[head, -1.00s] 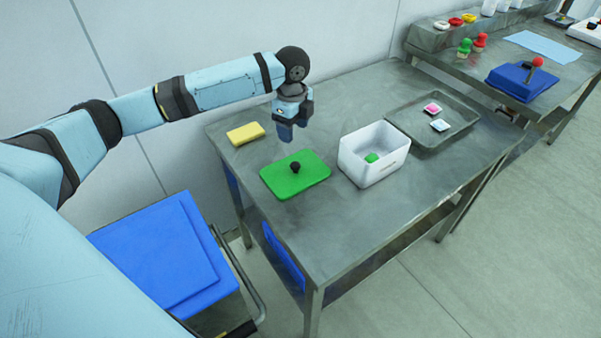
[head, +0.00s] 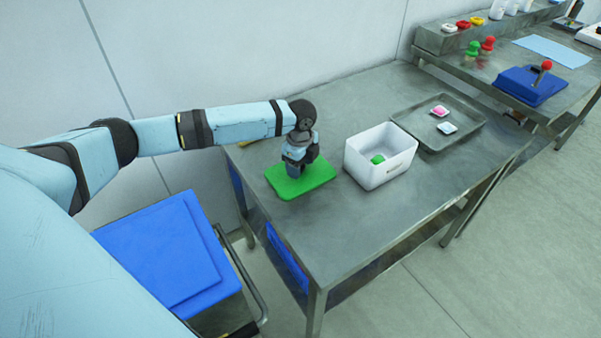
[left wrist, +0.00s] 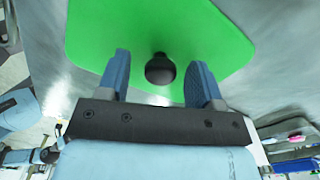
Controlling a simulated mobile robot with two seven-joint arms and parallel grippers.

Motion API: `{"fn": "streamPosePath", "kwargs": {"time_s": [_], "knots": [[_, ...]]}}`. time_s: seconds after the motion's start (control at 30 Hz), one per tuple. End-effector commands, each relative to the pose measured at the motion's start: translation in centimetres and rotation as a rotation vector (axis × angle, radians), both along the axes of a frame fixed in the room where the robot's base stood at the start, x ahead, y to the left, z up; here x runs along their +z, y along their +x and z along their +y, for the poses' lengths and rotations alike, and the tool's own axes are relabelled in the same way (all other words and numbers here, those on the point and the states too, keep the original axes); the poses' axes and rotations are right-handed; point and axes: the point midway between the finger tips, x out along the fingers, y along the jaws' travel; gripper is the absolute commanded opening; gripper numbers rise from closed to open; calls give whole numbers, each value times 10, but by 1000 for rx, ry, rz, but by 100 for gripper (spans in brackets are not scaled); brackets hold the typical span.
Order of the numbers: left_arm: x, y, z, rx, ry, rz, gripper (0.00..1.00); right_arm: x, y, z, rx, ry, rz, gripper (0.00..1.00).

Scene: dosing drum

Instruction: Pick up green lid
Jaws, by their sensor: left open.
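The green lid (head: 312,180) lies flat on the metal table, left of the white box. My left gripper (head: 295,172) is over the lid, pointing down, and hides its black knob in the head view. In the left wrist view the green lid (left wrist: 130,30) fills the upper middle. Its round black knob (left wrist: 160,69) shows between the two blue fingers of my left gripper (left wrist: 159,82). The fingers are open, with a gap on each side of the knob. My right gripper is not in view.
A yellow block (head: 244,144) is mostly hidden by my arm. The table's front is clear.

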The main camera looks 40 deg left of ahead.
Motion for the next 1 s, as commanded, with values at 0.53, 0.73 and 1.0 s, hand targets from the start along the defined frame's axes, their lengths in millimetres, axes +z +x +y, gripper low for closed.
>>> {"fn": "streamPosePath", "kwargs": {"time_s": [0.53, 0.73, 1.0], "knots": [[-5, 0, 0, 0, 0, -1, 7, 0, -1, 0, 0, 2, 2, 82], [-5, 0, 0, 0, 0, -1, 7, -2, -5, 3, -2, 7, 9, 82], [29, 1, 0, -1, 0, -5, 7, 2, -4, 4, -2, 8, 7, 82]]}}
